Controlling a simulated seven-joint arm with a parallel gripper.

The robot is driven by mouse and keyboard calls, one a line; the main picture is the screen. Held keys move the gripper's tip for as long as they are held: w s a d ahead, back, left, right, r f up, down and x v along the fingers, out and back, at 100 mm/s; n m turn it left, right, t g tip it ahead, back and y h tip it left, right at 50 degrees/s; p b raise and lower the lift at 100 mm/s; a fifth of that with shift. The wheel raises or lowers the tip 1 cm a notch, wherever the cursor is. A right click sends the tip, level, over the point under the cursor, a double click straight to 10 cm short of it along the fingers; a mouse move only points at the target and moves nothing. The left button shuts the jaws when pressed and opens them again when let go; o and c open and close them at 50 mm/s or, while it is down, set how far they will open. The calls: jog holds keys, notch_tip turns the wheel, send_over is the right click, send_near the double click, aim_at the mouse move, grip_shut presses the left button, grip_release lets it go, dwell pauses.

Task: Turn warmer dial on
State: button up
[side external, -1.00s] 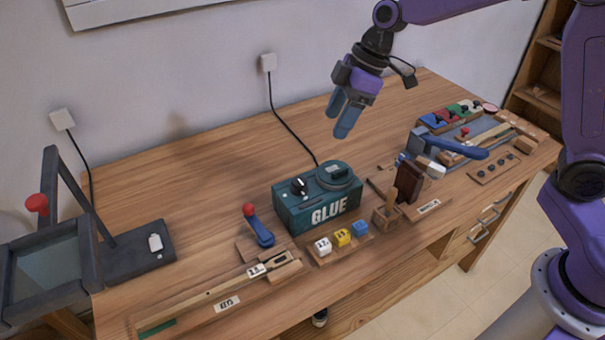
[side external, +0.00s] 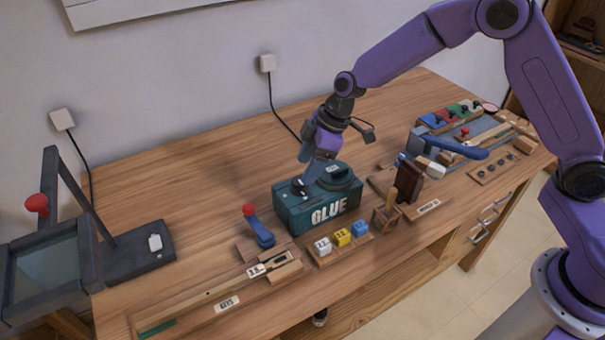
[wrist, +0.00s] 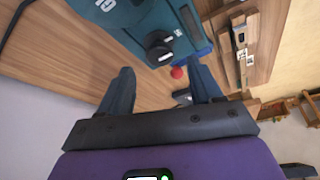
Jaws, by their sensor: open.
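The teal glue warmer (side external: 296,217) with white GLUE lettering stands near the middle of the table. Its black dial (wrist: 158,45) with a white mark shows clear in the wrist view, on the warmer's top face (wrist: 133,22). I cannot tell whether the fingers touch the warmer.
A round dark lid (side external: 337,171) sits on the warmer's right top. A blue lever with a red knob (side external: 249,210) stands at the left. White, yellow and blue cubes (side external: 342,238) lie in front. A black cord (side external: 273,105) runs behind.

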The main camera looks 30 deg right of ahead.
aim_at(299, 180)
jog(key=shift+x, duration=1.85)
jog(key=c, duration=1)
jog(key=shift+c, duration=0.2)
